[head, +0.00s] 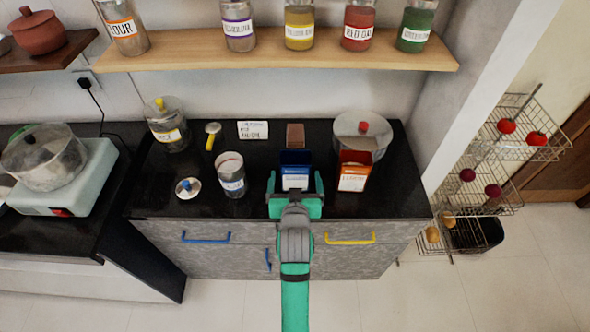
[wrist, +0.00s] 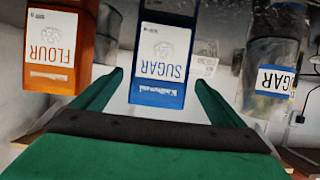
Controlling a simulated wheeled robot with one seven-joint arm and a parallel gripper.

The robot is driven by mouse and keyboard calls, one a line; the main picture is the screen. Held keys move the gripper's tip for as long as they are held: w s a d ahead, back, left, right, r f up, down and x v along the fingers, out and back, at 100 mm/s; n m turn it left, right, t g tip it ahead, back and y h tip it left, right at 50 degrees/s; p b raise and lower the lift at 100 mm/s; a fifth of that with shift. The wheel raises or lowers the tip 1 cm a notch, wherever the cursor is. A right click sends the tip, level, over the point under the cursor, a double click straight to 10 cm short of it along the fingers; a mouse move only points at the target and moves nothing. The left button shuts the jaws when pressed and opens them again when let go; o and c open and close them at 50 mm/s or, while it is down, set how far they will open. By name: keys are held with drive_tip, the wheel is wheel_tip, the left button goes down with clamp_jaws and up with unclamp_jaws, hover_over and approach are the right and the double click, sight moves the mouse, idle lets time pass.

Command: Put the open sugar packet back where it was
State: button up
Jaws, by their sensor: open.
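The blue and white sugar packet (head: 296,170) stands upright on the black counter, its dark blue top part facing up. In the wrist view the sugar packet (wrist: 163,50) appears upside down, with its label between my fingers. My gripper (head: 295,184) is open in front of the packet, one finger to each side. In the wrist view my gripper (wrist: 159,80) has visible gaps beside the packet and does not appear to hold it. Exact fingertip depth along the packet is hard to tell.
An orange flour packet (head: 354,172) stands close right of the sugar packet. A sugar jar (head: 231,175) stands left, with a lid (head: 188,188) beside it. A brown block (head: 295,135) and a large steel pot (head: 361,130) are behind. A shelf (head: 270,55) of jars hangs above.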

drive_tip(key=s+f, duration=0.4)
drive_tip(key=s, duration=0.7)
drive_tip(key=s+f, duration=0.3)
drive_tip(key=s, duration=0.7)
drive_tip(key=s+r, duration=0.1)
drive_tip(key=s, duration=0.9)
drive_tip(key=s+r+t, duration=0.1)
drive_tip(key=s+r, duration=0.1)
drive_tip(key=s, duration=0.8)
drive_tip(key=shift+r, duration=0.3)
